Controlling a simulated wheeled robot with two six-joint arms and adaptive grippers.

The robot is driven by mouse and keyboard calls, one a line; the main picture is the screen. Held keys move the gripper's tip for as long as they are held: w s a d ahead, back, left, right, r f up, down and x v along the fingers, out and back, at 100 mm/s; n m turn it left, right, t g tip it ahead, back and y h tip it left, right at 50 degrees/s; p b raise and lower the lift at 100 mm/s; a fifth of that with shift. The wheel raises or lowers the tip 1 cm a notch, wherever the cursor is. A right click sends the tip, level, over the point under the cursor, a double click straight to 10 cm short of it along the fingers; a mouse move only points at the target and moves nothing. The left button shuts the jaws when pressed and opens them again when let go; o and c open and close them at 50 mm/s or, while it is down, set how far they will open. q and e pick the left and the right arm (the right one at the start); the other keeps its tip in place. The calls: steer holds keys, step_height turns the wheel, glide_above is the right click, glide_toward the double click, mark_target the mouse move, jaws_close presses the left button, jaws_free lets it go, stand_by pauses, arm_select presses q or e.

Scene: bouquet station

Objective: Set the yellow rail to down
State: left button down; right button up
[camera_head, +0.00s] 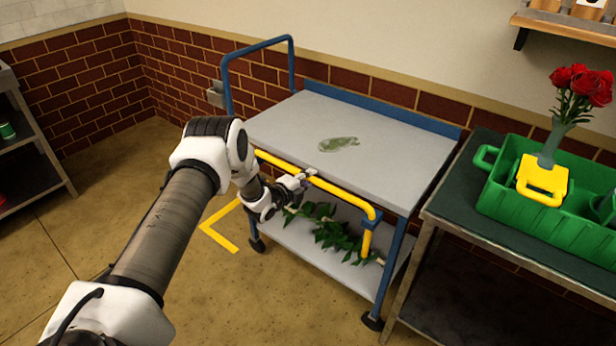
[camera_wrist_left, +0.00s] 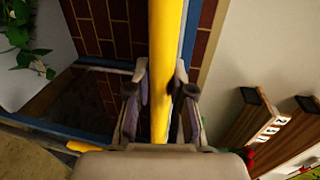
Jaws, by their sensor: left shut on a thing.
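The yellow rail (camera_head: 340,194) runs along the front side of a blue-framed cart (camera_head: 290,125), close to the front edge of its grey top shelf. At its right end, a yellow part bends down beside the blue post. My left gripper (camera_head: 303,179) is shut on the rail near the middle of its length. In the left wrist view, the rail (camera_wrist_left: 167,50) passes between the two fingers (camera_wrist_left: 161,85). The fingers hide part of the rail. My right gripper is not in view.
A greenish translucent patch (camera_head: 338,144) lies on the top shelf. Leafy green stems (camera_head: 335,232) lie on the lower shelf. At right, a green crate (camera_head: 500,192) with red roses (camera_head: 582,85) stands on a dark table (camera_head: 455,203). Floor left of the cart is clear around yellow marking (camera_head: 218,236).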

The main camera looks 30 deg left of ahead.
arm_select(q)
steer(key=shift+s+d+f, duration=0.1)
steer(key=shift+f, duration=0.15)
steer(key=c, duration=1)
jaws_free()
steer(key=shift+f, duration=0.1)
steer(key=shift+s, duration=0.1)
steer(key=v, duration=1.1)
steer(key=shift+s, duration=0.3)
